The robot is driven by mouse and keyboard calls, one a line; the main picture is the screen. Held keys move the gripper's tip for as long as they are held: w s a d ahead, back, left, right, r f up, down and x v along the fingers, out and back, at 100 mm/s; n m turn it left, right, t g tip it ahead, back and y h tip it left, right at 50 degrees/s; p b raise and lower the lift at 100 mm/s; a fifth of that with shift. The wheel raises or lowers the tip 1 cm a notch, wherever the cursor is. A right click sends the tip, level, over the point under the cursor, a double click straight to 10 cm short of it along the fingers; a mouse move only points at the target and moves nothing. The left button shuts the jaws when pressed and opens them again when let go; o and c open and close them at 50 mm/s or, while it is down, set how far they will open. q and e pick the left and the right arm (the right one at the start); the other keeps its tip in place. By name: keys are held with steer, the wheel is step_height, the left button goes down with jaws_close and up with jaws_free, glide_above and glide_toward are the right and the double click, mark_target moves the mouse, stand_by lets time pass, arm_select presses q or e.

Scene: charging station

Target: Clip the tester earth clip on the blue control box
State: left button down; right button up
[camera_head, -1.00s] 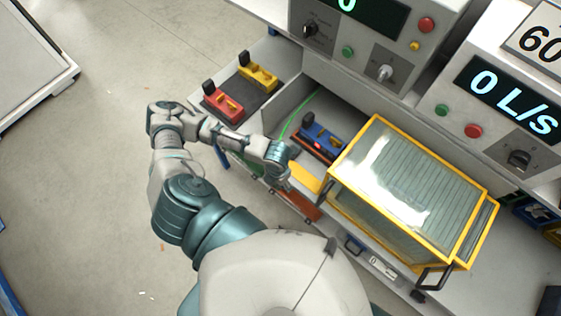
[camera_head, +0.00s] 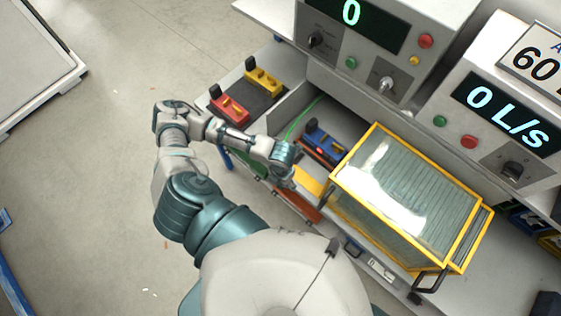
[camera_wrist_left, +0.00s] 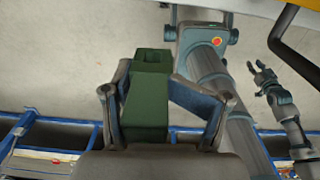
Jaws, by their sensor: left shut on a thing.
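The blue control box (camera_head: 325,139) sits in the grey recess below the meter panels, left of the yellow-framed glass case. My left gripper (camera_head: 290,181) is just left of and below the box in the head view, apart from it, with its fingers small and partly hidden by the hand. In the left wrist view the gripper (camera_wrist_left: 160,110) is shut on a dark green block-shaped clip (camera_wrist_left: 149,92), apparently the tester earth clip, which points away from the palm. A thin green wire (camera_head: 297,124) runs in the recess behind the hand. My right gripper (camera_wrist_left: 262,78) shows small in the wrist view, with its fingers apart.
The yellow-framed glass case (camera_head: 405,200) stands close to the right of the box. A red block (camera_head: 230,109) and a yellow block (camera_head: 263,80) sit on the shelf behind the left arm. Meter panels (camera_head: 372,35) rise behind the recess. Open floor lies left.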

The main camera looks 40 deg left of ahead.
arm_select(q)
steer(key=w+r+n+p, duration=0.2)
steer(key=w+n, duration=1.1)
steer(key=n, duration=0.4)
steer(key=w+r+n+p, duration=0.3)
steer(key=w+n, duration=1)
steer(key=n, duration=0.5)
steer(key=shift+r, duration=0.3)
steer(key=shift+d, duration=0.15)
steer(key=shift+f+b, duration=0.7)
steer(key=shift+f, duration=3.1)
